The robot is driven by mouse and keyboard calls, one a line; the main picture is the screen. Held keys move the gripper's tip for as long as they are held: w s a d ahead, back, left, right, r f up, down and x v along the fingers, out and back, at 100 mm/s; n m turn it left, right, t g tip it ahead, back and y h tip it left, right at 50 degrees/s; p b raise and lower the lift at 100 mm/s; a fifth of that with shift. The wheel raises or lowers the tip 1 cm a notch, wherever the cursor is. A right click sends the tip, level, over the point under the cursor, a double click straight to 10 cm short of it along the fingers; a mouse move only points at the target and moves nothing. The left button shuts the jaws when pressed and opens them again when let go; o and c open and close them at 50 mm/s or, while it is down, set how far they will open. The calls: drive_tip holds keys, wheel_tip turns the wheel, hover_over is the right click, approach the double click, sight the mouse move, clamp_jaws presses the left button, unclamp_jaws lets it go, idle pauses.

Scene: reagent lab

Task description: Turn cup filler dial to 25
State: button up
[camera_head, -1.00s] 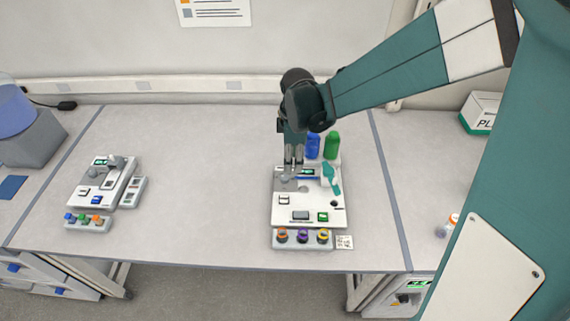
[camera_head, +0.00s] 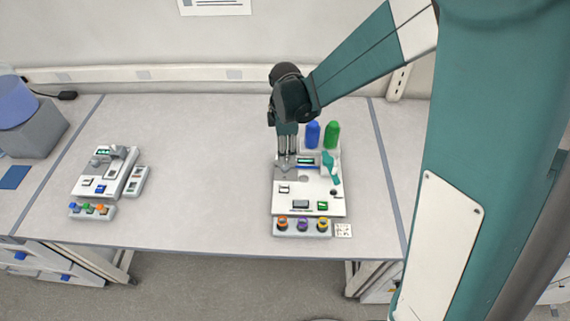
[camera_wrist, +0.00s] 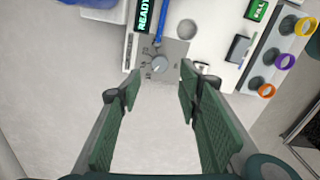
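The cup filler (camera_head: 332,209) is the white device in the middle of the bench. Its grey round dial (camera_wrist: 160,64) sits on a grey marked plate (camera_wrist: 174,53) in the wrist view; the marks are too small to read. My gripper (camera_wrist: 160,78) is open and empty. Its green padded fingers stand on either side of the dial in the picture, and their tips appear short of it. In the head view my gripper (camera_head: 286,163) points down over the filler's left rear part and hides much of the dial area. The display (camera_wrist: 145,14) reads READY.
A blue bottle (camera_head: 312,135) and a green bottle (camera_head: 332,135) stand behind the filler. A teal lever-like part (camera_head: 330,167) is right of my gripper. Several ringed cups (camera_head: 302,225) sit in front. Another device (camera_head: 92,186) stands at left, with clear bench between.

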sight(285, 166)
drive_tip(key=shift+f, duration=3.75)
drive_tip(key=c, duration=0.9)
